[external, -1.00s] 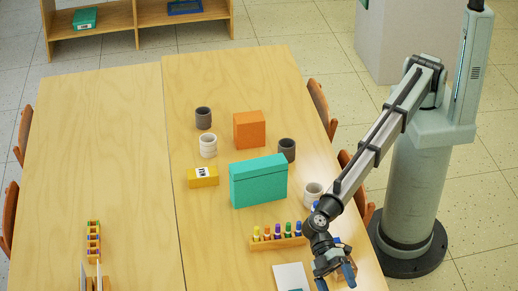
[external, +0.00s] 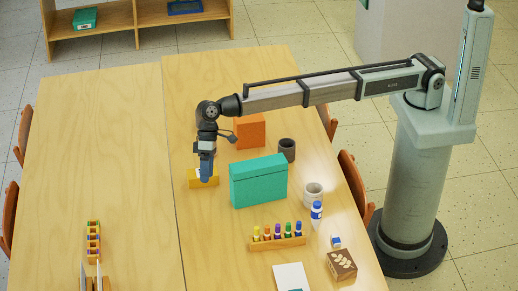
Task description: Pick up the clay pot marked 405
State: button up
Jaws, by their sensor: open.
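A dark grey pot (external: 287,149) stands upright at the right of an orange box. A pale ribbed pot (external: 313,193) stands at the right of a teal box. A second dark pot and a second pale pot are hidden behind my arm and gripper. No number can be read on any pot in view. My gripper (external: 206,179) points down in front of the hidden pale pot's place, over a yellow block (external: 195,180) with a white label. It is open, with nothing visible in it. I cannot tell its height or whether it touches anything.
The teal box (external: 258,182) and orange box (external: 250,130) stand right of my gripper. A rack of coloured markers (external: 278,242), a blue-and-white bottle (external: 316,214), a small blue-and-white block (external: 336,241) and a brown patterned box (external: 341,264) are nearer. The left tabletop (external: 110,150) is mostly clear.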

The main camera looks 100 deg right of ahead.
jog(key=s+d+r+m+h, duration=0.15)
jog(key=d+m, duration=0.25)
jog(key=d, duration=1.1)
jog(key=s+d+r+m+g+h, duration=0.1)
jog(key=d+m+h, duration=0.15)
jog(key=d, duration=1.25)
jog(key=s+d+r+m+h, duration=0.15)
jog(key=d+m, duration=0.35)
jog(key=d, duration=1.1)
jog(key=shift+n, duration=0.25)
notch_tip(320, 180, down, 9)
jog(key=shift+w+a+r, duration=0.1)
jog(key=shift+a+r, duration=0.05)
jog(key=shift+r, duration=0.05)
jog(key=shift+w+f, duration=0.15)
jog(key=shift+f, duration=1.2)
jog(key=shift+w+f, duration=0.15)
jog(key=shift+f, duration=1.15)
jog(key=shift+c, duration=0.2)
jog(key=c, duration=1.1)
